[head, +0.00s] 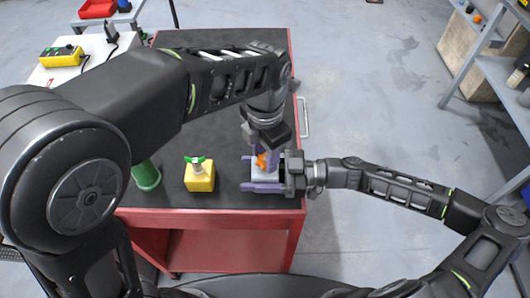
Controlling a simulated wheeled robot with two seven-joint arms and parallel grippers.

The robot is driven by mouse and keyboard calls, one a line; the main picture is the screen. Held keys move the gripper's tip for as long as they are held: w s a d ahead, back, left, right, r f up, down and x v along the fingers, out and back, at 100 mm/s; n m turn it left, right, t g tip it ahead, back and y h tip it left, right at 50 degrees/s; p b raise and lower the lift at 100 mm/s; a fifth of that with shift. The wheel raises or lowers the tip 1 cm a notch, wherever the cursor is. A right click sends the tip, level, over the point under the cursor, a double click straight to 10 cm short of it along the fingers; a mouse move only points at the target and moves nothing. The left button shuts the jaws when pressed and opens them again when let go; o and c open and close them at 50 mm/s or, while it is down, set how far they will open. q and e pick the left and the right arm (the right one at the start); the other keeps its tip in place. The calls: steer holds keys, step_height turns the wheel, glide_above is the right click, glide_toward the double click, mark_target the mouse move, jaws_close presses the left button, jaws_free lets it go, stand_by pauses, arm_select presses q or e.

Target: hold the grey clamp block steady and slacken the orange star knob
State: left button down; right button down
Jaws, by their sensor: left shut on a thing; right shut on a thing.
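The grey clamp block (264,173) sits near the right front edge of the dark table top. The orange star knob (261,160) is on top of it, partly hidden by my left gripper. My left gripper (265,154) reaches down from above and is shut on the orange knob. My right gripper (258,175) comes in from the right, with its purple fingers along the block's near and far sides. It is shut on the grey block.
A yellow block with a green handle (200,178) stands left of the clamp block. A green cylinder (146,176) stands farther left. The red cart's table top (218,201) is bare between the yellow and grey blocks. A shelf (480,60) is at the right.

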mark_target(265, 159)
stand_by(0.3)
arm_select(q)
steer(key=c, duration=0.9)
jaws_free()
step_height(265, 159, up, 12)
arm_select(e)
steer(key=shift+c, duration=1.8)
jaws_free()
steer(key=shift+d, duration=0.1)
